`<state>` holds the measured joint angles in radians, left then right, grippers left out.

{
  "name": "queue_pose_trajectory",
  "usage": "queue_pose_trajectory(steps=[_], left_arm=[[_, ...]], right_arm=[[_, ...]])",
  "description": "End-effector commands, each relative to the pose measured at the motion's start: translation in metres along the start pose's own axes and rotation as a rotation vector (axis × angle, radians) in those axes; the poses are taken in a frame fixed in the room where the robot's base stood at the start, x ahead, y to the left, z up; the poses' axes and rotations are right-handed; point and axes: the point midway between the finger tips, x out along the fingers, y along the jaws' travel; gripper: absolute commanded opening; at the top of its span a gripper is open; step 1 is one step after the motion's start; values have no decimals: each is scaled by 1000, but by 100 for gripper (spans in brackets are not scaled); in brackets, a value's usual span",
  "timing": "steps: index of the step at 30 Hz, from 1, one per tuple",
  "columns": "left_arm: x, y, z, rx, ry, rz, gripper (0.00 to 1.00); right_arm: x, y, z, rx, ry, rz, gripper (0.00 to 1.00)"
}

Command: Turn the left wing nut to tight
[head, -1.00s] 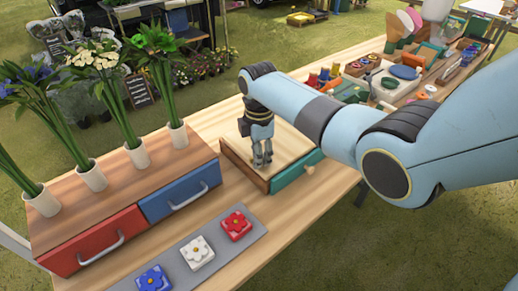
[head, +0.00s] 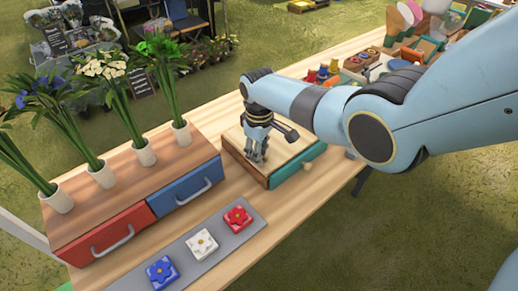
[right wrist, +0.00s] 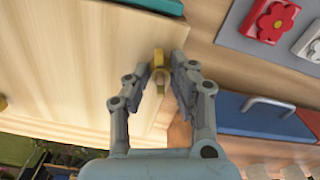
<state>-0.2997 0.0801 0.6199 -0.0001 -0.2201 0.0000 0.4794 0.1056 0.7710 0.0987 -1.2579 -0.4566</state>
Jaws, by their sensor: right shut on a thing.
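A wooden box with a pale top (head: 290,148) and a green drawer front stands on the table. My right gripper (head: 256,159) points down at the left part of that top. In the right wrist view its fingers (right wrist: 165,72) are closed around a small brass-yellow wing nut (right wrist: 158,58) on the pale wood. The fingers hide part of the nut, so I cannot tell how tight it is. In the head view the nut is hidden by the gripper. My left gripper is not in view.
To the left a cabinet with a red drawer (head: 95,238) and a blue drawer (head: 190,186) carries several flower vases. In front, a grey mat (head: 222,228) holds blue, white and red flower blocks. Toys and tools lie at the back right.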

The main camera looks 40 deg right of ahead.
Motion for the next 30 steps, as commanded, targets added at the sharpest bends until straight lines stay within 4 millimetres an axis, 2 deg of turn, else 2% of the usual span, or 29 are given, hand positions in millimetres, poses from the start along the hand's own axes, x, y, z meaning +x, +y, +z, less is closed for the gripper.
queue_pose_trajectory(steps=[1,10,30], left_arm=[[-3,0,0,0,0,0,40],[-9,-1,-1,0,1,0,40],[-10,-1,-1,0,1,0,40]], right_arm=[[-6,2,-4,42,7,5,0],[-6,3,-5,327,10,5,0],[-6,4,-6,963,16,2,0]])
